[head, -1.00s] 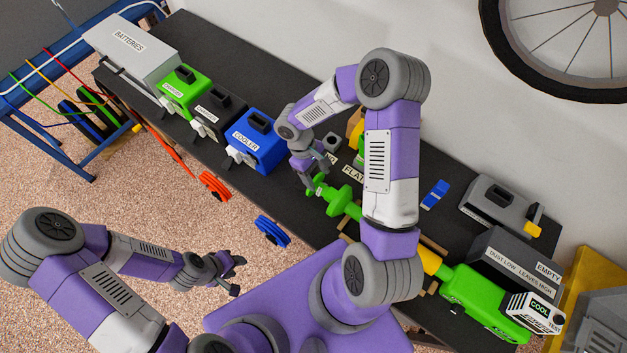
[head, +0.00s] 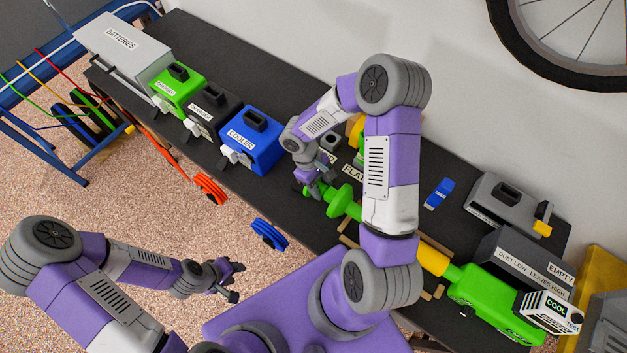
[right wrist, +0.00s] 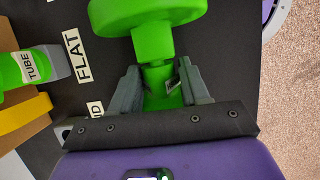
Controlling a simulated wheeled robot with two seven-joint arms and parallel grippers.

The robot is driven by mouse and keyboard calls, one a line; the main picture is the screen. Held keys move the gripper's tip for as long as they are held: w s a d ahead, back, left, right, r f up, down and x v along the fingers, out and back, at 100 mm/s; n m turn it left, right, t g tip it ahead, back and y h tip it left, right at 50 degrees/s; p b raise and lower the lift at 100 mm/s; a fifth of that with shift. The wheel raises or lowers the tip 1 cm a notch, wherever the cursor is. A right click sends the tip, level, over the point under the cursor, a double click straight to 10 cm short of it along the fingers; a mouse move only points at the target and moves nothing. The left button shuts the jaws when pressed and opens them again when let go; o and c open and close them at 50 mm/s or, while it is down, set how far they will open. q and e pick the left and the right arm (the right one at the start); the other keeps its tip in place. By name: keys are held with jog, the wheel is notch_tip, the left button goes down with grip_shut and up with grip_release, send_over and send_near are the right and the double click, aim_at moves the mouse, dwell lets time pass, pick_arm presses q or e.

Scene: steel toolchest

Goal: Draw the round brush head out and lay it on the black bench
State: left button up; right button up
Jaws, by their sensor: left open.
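The green round brush head (head: 343,202), with a broad disc and a narrower stem, lies along the black bench (head: 400,160), its axis in line with the yellow collar (head: 432,262) of a green tool. My right arm hides the stretch between them. My right gripper (head: 316,189) is at the stem's far end. In the right wrist view my right gripper (right wrist: 160,82) has one finger on each side of the green stem (right wrist: 158,76), below the disc (right wrist: 150,38). I cannot tell whether the fingers press on it. My left gripper (head: 234,280) is open and empty above the floor.
The green tool body (head: 490,305) carries a display reading COOL. A blue COOLER box (head: 255,138) stands left of my right gripper. A FLAT label (head: 352,172) and a blue block (head: 439,193) are nearby. Bare bench shows right of my right arm.

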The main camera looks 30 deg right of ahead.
jog(key=c, duration=0.7)
jog(key=shift+o, duration=0.2)
jog(key=shift+w, duration=0.1)
jog(key=shift+w+a+r, duration=0.15)
jog(key=shift+w+a, duration=0.2)
jog(key=shift+w, duration=0.3)
jog(key=shift+w+a, duration=0.15)
jog(key=shift+w, duration=0.2)
grip_shut()
jog(key=shift+w+a+b, duration=0.2)
jog(key=shift+w+a, duration=0.15)
jog(key=shift+w, duration=0.45)
jog(key=shift+w+a+b, duration=0.2)
jog(key=shift+w+a, duration=0.15)
jog(key=shift+w, duration=0.4)
